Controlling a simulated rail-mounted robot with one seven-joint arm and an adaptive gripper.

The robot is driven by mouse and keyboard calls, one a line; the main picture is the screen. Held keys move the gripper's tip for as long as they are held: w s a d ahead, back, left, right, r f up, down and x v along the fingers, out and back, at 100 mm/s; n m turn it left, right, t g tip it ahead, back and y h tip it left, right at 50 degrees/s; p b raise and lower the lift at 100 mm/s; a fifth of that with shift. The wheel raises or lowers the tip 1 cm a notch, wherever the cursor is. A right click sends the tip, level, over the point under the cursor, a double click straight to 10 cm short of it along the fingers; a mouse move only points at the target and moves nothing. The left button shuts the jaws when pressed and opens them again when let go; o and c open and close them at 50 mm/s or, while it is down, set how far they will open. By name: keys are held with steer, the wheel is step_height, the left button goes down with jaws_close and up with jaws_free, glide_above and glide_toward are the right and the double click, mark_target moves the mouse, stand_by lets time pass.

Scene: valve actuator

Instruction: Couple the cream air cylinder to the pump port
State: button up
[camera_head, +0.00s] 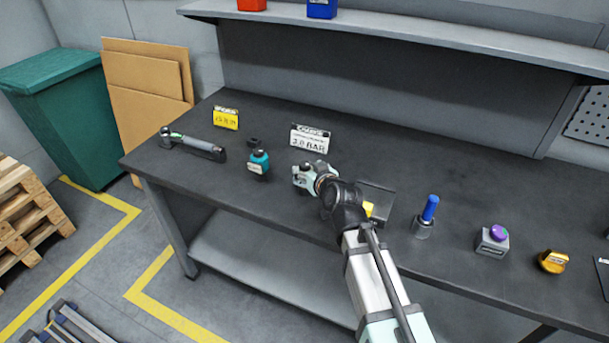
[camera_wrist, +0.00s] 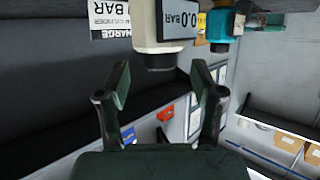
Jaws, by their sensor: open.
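In the wrist view a cream body (camera_wrist: 145,30) with a display reading 0.0 BAR, apparently the cream air cylinder, stands just beyond the fingertips. My gripper (camera_wrist: 160,75) is open and empty, its dark fingers spread towards either side of that body's near end; I cannot tell whether they touch. In the head view my gripper (camera_head: 310,178) is low over the middle of the bench, and I cannot separate the cream cylinder from it there. A grey block (camera_head: 377,198) with a yellow part is partly hidden behind my arm; I cannot identify the pump port.
A teal cylinder (camera_head: 259,162) stands close left of my gripper. A sign (camera_head: 310,138) stands behind. A grey-handled tool (camera_head: 193,145) lies at left. A blue-topped piece (camera_head: 427,215), a purple-knobbed box (camera_head: 492,240) and a yellow knob (camera_head: 553,262) are at right. The back right is clear.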

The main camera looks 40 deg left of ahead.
mark_target(306, 165)
steer(key=p+x, duration=0.1)
steer(key=x, duration=0.2)
steer(key=shift+w+a, duration=0.15)
steer(key=shift+a, duration=0.15)
steer(key=shift+c, duration=0.4)
steer(key=shift+d, duration=0.1)
jaws_close()
